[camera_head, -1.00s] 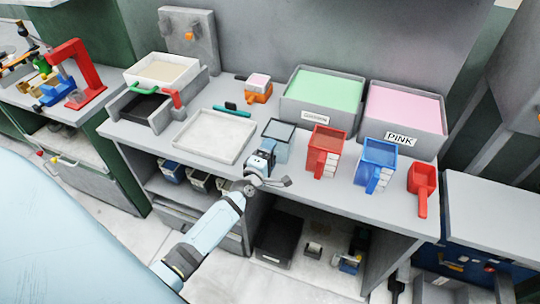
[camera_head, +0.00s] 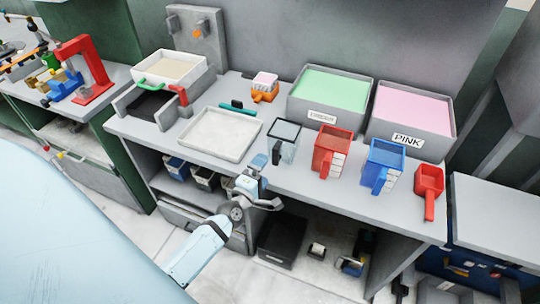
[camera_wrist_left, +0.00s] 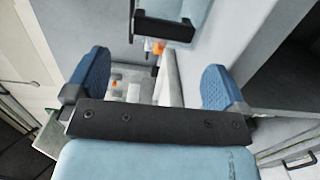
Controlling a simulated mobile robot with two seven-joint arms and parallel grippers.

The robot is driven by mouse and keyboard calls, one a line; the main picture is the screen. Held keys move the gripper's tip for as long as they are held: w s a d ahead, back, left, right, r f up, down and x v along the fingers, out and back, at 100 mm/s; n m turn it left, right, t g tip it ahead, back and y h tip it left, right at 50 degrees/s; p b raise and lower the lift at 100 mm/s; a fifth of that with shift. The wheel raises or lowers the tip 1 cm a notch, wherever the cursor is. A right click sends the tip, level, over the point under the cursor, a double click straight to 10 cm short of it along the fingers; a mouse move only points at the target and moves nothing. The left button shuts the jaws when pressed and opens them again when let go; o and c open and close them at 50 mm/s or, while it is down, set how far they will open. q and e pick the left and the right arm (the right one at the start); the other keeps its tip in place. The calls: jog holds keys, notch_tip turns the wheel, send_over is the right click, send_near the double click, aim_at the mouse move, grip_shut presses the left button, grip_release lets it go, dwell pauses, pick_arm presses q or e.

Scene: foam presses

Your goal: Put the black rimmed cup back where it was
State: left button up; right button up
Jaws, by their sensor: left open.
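The black rimmed cup (camera_head: 284,150) is a clear, bluish measuring cup with a dark rim and dark handle. It stands upright on the grey bench, between the white tray and the red cup. My left gripper (camera_head: 262,178) is at the bench's front edge, in front of the cup and apart from it. In the left wrist view the two blue fingers of the left gripper (camera_wrist_left: 154,82) are wide apart with nothing between them. The cup's black handle (camera_wrist_left: 165,30) shows beyond them at the top. My right gripper is not in view.
A red cup (camera_head: 331,150), a blue cup (camera_head: 382,163) and a red scoop (camera_head: 429,187) stand to the right. Behind are bins of green (camera_head: 330,97) and pink (camera_head: 412,108) material. A white tray (camera_head: 217,134) lies to the left.

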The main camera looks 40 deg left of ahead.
pick_arm(q)
jog(key=s+d+f+m+g+h, duration=0.3)
jog(key=s+d+m, duration=0.5)
jog(key=m, duration=0.3)
jog(key=s+d+f+m+g+h, duration=0.3)
jog(key=s+d+f+m, duration=0.2)
jog(key=s+d+m, duration=0.3)
jog(key=s+m, duration=0.2)
jog(key=m, duration=0.1)
jog(key=shift+f+m+g, duration=0.3)
jog(key=shift+m+g, duration=0.1)
jog(key=shift+d, duration=0.1)
